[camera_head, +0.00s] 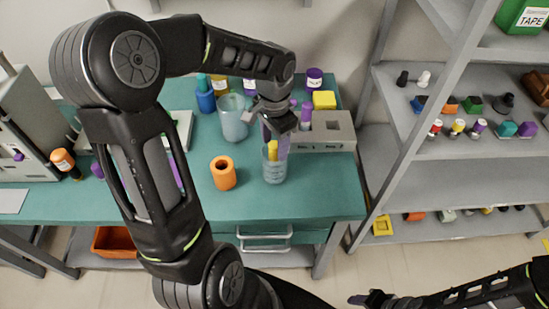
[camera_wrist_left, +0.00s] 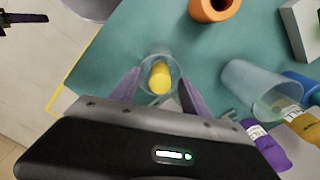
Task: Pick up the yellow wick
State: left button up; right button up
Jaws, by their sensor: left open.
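The yellow wick (camera_head: 272,149) stands inside a clear glass beaker (camera_head: 275,174) near the front right of the teal table. In the left wrist view the yellow wick (camera_wrist_left: 160,77) shows inside the round glass rim. My left gripper (camera_head: 276,138) points down over the beaker, open. Its two purple-grey fingers show on either side of the wick in the left wrist view; I cannot tell whether they touch the glass. My right gripper (camera_head: 372,298) is low at the bottom of the head view, away from the table; its jaws are too small to read.
An orange hollow cylinder (camera_head: 223,175) stands left of the beaker. A larger glass (camera_head: 232,120) and a blue bottle (camera_head: 206,100) stand behind. A grey block (camera_head: 336,130) with a yellow cube (camera_head: 324,99) by it is at the right. A loaded shelf (camera_head: 450,180) stands farther right.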

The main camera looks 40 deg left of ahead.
pick_arm(q)
jog(key=shift+c, duration=0.5)
grip_shut()
dwell(0.9)
